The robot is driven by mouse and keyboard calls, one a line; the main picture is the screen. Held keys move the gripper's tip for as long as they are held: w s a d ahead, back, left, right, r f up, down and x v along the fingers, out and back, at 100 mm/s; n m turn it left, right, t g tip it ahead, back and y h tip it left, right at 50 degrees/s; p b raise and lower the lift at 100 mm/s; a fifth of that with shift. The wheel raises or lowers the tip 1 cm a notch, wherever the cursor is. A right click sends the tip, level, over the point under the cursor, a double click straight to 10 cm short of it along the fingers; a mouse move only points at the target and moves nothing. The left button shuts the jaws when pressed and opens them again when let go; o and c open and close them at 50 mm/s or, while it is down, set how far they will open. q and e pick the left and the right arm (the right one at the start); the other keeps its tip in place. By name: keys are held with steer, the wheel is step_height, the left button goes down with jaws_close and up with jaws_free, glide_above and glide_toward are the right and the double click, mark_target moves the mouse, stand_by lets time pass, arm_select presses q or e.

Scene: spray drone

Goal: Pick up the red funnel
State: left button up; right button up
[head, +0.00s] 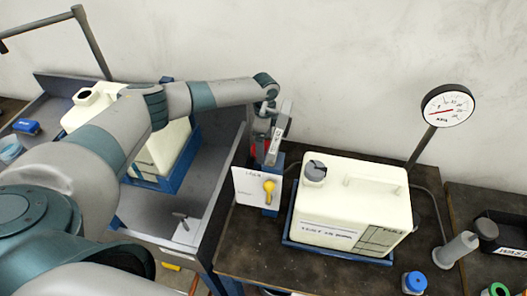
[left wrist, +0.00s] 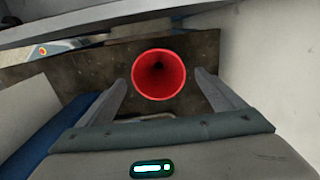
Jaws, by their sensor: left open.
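The red funnel (left wrist: 159,75) shows in the left wrist view with its round mouth toward the camera, over the dark tabletop. In the head view only slivers of red show beside my left gripper (head: 268,148), and the gripper hides most of it. My left gripper is open, with its two fingers on either side of the funnel in the wrist view. A gap shows between each finger and the rim, so I see no contact. My right gripper is in neither view.
A white tank (head: 352,207) stands in a blue tray right of the gripper. A white panel with a yellow handle (head: 269,187) stands just in front. A gauge (head: 447,105) rises at the back right. Another white tank (head: 160,135) is behind my left arm.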

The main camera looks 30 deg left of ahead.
arm_select(q)
steer(key=shift+s+a+f+p, duration=0.15)
steer(key=shift+f+p, duration=0.5)
steer(key=shift+f, duration=1.15)
steer(key=c, duration=1.2)
